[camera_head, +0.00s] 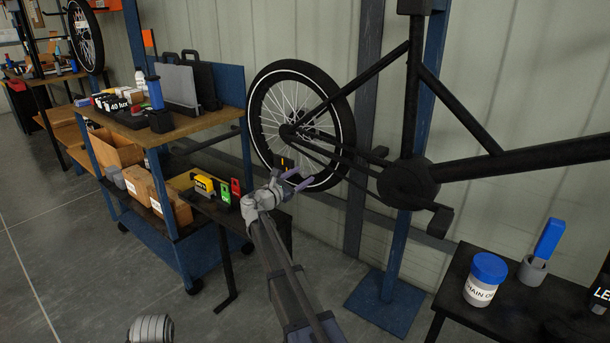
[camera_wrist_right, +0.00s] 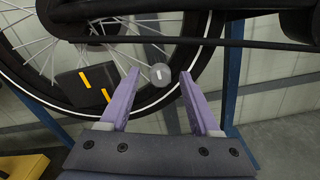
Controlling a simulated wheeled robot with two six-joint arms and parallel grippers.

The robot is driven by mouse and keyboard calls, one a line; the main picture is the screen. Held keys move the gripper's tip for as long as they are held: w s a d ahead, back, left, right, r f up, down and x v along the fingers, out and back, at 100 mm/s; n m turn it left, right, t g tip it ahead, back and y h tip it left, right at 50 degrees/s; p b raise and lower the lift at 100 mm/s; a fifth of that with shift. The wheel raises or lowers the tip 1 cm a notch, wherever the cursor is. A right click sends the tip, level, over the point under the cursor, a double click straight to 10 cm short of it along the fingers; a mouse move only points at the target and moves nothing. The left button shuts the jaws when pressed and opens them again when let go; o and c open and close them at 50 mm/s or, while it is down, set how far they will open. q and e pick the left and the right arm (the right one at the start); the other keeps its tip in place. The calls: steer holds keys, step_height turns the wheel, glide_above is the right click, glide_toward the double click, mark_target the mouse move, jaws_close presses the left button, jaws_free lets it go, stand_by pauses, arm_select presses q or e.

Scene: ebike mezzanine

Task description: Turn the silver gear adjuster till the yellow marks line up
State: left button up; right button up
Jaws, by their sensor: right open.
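The silver gear adjuster (camera_wrist_right: 161,73) is a small grey disc with a short pale mark in the right wrist view. It shows between the fingertips of my right gripper (camera_wrist_right: 158,75), in front of the wheel; whether the fingers touch it I cannot tell. Left of it a black block (camera_wrist_right: 78,92) bears two slanted yellow marks. The adjuster cannot be made out there. My left gripper is not in view.
The black bike frame (camera_head: 460,130) hangs on a blue stand (camera_head: 388,270). A low black table with a yellow item (camera_head: 204,184) stands left of my right arm. A dark table at right holds a blue-lidded jar (camera_head: 484,280) and a blue-handled brush (camera_head: 548,238).

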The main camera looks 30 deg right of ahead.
steer(key=shift+x, duration=1.4)
jaws_close()
